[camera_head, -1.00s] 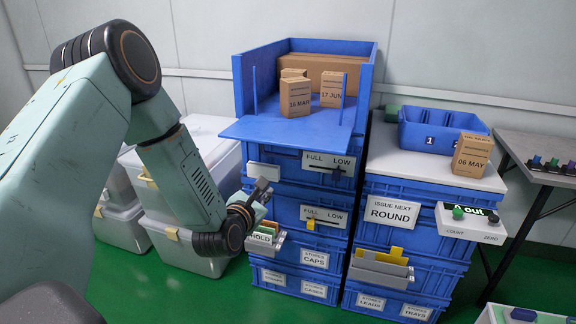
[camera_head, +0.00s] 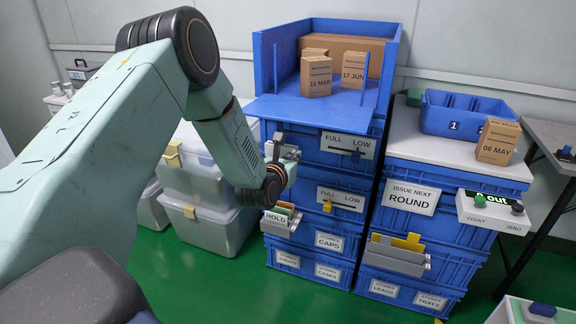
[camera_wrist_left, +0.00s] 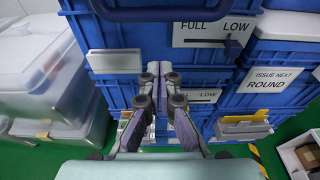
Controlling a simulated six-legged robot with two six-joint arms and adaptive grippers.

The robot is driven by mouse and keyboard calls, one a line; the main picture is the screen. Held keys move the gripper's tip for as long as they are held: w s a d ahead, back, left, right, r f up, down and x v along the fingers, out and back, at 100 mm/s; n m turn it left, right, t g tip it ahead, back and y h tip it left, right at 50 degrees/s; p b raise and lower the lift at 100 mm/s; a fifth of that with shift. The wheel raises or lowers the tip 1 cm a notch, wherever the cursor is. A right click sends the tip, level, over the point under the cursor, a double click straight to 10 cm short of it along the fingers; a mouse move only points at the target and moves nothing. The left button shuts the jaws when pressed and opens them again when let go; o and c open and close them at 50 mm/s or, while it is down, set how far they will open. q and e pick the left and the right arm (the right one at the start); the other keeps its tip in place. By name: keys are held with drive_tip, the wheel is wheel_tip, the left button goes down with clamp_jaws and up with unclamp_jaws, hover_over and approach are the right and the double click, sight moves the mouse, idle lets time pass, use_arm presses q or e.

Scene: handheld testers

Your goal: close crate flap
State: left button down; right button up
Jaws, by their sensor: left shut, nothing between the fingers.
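The top blue crate (camera_head: 262,62) has its front flap (camera_head: 312,112) folded down, level and jutting out toward me. Cardboard boxes dated 10 MAR (camera_head: 316,76) and 17 JUN (camera_head: 354,70) stand inside it, behind the flap. My left gripper (camera_head: 278,142) is below the flap's front left corner, pointing up and shut with nothing in it. In the left wrist view its two fingers (camera_wrist_left: 153,70) are together in front of the blue crate stack. A dark blue bar shows at the top of that view. My right gripper is not in view.
A card holder marked HOLD (camera_head: 280,220) sticks out below my left gripper. A white worktop (camera_head: 410,140) on the right bears a blue bin (camera_head: 462,112) and a 06 MAY box (camera_head: 497,142). Clear lidded tubs (camera_head: 205,218) stand left of the stack.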

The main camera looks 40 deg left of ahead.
sight(307, 119)
use_arm(q)
drive_tip(key=r, duration=0.2)
drive_tip(key=w+r, duration=0.1)
drive_tip(key=shift+w+r, duration=0.15)
drive_tip(key=shift+r, duration=0.2)
drive_tip(key=shift+f, duration=0.1)
